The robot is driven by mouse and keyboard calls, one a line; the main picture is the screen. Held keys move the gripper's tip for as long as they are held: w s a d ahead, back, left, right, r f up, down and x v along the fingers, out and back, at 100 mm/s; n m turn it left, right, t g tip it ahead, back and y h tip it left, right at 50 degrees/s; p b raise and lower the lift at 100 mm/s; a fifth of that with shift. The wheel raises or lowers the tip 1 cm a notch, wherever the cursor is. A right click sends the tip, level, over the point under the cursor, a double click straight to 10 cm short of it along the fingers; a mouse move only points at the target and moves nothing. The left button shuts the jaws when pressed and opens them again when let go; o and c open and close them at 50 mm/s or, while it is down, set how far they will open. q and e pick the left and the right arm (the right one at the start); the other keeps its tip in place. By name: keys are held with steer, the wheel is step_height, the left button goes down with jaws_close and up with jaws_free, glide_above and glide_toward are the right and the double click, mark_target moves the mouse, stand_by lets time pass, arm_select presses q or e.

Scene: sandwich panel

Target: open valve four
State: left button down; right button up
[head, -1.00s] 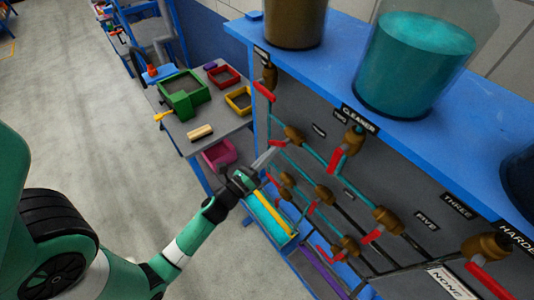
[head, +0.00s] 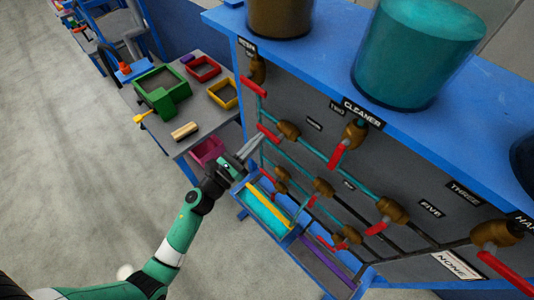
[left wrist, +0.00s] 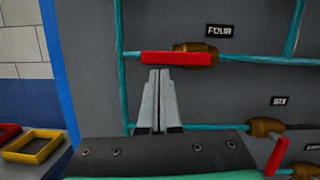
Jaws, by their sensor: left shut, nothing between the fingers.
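Valve four has a brass body (head: 288,130) and a red handle (head: 268,133) on a teal pipe of the grey panel. In the left wrist view its red handle (left wrist: 176,58) lies level, along the pipe, reaching left from the brass body (left wrist: 203,48). The label FOUR (left wrist: 220,31) is above it. My left gripper (head: 254,144) is shut and empty at the panel's left side. In the left wrist view the gripper's fingertips (left wrist: 160,72) are together just below the red handle; I cannot tell whether they touch it. My right gripper is not in view.
Other red-handled valves sit close by, including the one at the CLEANER label (head: 354,132) and one at label SIX (left wrist: 265,127). A blue-edged tray (head: 285,239) lies below. A grey table (head: 197,145) with coloured bins stands to the left. The floor at left is clear.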

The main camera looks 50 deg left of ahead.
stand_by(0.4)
arm_select(q)
steer(key=s+f+b, duration=0.5)
steer(key=s+f, duration=0.1)
steer(key=s, duration=0.3)
steer(key=shift+s+f+b, duration=0.15)
steer(key=shift+s+b, duration=0.2)
steer(key=shift+s, duration=0.05)
steer(key=shift+d, duration=0.1)
